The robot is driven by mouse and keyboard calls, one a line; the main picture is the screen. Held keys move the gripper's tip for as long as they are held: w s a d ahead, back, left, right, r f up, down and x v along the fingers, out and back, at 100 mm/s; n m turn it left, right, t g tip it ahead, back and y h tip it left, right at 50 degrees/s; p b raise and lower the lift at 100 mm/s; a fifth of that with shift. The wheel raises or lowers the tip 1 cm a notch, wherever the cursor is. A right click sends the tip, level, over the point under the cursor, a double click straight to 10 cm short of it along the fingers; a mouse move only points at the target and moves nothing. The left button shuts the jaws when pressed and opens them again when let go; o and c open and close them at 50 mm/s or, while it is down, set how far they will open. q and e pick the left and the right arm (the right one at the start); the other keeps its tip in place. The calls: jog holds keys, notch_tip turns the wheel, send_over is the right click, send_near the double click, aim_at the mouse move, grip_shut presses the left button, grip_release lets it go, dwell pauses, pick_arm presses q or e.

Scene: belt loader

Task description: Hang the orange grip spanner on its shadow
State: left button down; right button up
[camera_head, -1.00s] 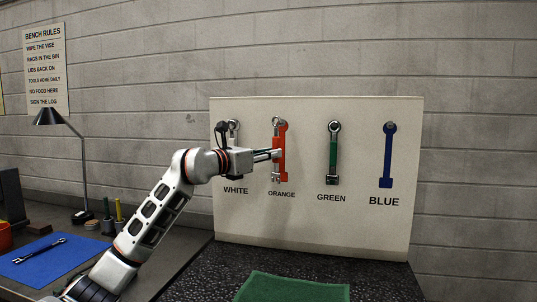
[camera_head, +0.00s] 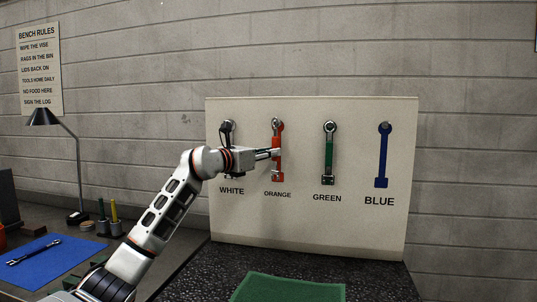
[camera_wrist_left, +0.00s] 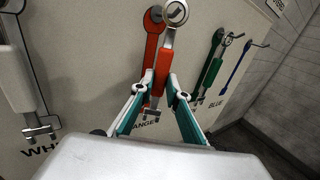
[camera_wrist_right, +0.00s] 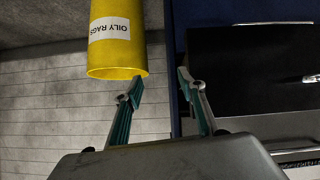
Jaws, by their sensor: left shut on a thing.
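The orange grip spanner (camera_head: 277,146) is upright in front of the board, ring end up. My left gripper (camera_head: 276,154) is shut on its orange grip; the left wrist view shows the fingers (camera_wrist_left: 160,90) on both sides of the grip. The orange shadow (camera_wrist_left: 151,38) shows beside the spanner in the left wrist view; in the head view the spanner covers most of it. The ring (camera_wrist_left: 175,12) is near the shadow's top. I cannot tell whether the peg is through it. My right gripper (camera_wrist_right: 158,88) is open and empty, away from the board.
The white spanner (camera_head: 228,133) and green spanner (camera_head: 328,155) hang on the board (camera_head: 305,220). The blue shadow (camera_head: 382,155) is bare, with a hook. Another spanner (camera_head: 34,252) lies on a blue mat (camera_head: 50,268). A yellow oily-rags bin (camera_wrist_right: 112,50) is near my right gripper.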

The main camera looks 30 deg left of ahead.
pick_arm(q)
jog(key=shift+w+a+f+p, duration=0.15)
jog(key=shift+w+f+p, duration=0.05)
jog(key=shift+w, duration=0.35)
jog(key=shift+w+a+f+p, duration=0.15)
jog(key=shift+w+p, duration=0.05)
jog(key=shift+w, duration=0.3)
jog(key=c, duration=1.9)
grip_release()
jog(key=shift+f, duration=0.1)
jog(key=v, duration=1.2)
